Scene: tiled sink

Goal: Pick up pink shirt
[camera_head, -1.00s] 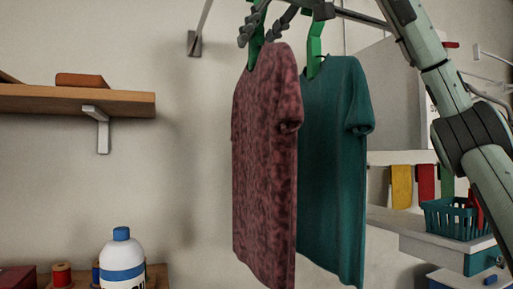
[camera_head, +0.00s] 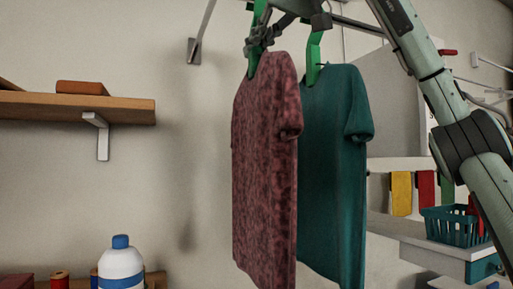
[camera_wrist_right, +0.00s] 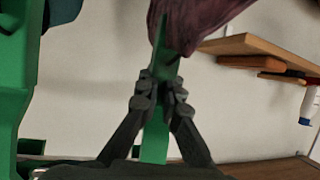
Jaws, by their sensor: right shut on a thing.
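The pink shirt (camera_head: 264,165), dark and mottled, hangs in the middle of the head view from a green hanger (camera_head: 254,62). Its collar edge also shows at the top of the right wrist view (camera_wrist_right: 200,22). My right gripper (camera_head: 262,38) is shut on the upper part of that hanger, just above the collar. In the right wrist view its dark fingers (camera_wrist_right: 164,85) pinch the green hanger strip from both sides. My left gripper is not in view.
A teal shirt (camera_head: 335,170) hangs on another green hanger (camera_head: 313,58) close behind on the right. A wooden shelf (camera_head: 60,107) is on the left wall, with a white bottle (camera_head: 121,268) below. A teal basket (camera_head: 455,225) stands at right.

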